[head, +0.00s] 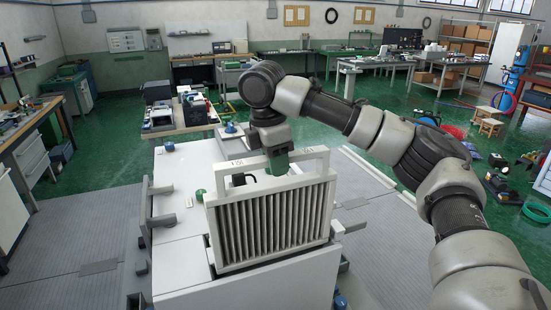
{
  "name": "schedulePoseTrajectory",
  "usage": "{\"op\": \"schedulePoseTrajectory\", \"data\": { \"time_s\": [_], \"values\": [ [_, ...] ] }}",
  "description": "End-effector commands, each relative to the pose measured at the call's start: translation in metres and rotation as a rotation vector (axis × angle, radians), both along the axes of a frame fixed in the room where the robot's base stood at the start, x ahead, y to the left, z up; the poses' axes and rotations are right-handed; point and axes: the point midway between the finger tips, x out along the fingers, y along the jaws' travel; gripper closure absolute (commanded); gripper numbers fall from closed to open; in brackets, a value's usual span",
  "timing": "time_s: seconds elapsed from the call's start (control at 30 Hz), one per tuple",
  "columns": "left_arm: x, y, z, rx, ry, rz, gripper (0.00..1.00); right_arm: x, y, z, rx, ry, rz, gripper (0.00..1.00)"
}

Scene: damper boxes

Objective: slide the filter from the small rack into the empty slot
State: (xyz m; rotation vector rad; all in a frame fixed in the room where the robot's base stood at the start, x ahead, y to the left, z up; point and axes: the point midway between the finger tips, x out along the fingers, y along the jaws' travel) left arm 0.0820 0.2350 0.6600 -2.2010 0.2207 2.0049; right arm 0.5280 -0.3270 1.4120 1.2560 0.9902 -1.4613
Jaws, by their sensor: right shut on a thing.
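The filter (268,222) is a white-framed panel with grey pleats and a raised white handle bar along its top. It is upright in the middle of the head view. My right gripper (278,166) comes down from above and is shut on the filter's handle. The filter's lower edge is at a dark opening in the top of a white housing (180,262). I cannot tell how deep it sits there, because the front part of the housing hides the bottom. The small rack cannot be made out clearly. My left gripper is out of view.
A green knob (199,195) and a dark bracket (164,220) sit on the housing left of the filter. Grey floor plates (385,240) flank the housing. A workbench with equipment (180,125) stands behind.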

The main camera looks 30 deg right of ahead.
Motion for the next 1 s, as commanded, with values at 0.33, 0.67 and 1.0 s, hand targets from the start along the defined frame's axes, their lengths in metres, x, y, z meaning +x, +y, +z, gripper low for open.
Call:
{"op": "schedulePoseTrajectory", "data": {
  "time_s": [0.33,0.67,1.0],
  "values": [
    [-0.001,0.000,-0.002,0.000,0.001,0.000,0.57,0.000,0.000,-0.011,0.000,0.001,0.000,1.00],
    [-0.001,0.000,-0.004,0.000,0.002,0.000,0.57,0.000,0.000,-0.018,0.000,0.001,0.000,1.00],
    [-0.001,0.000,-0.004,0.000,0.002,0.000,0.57,0.000,0.000,-0.023,0.000,0.001,0.000,1.00]
  ]
}}
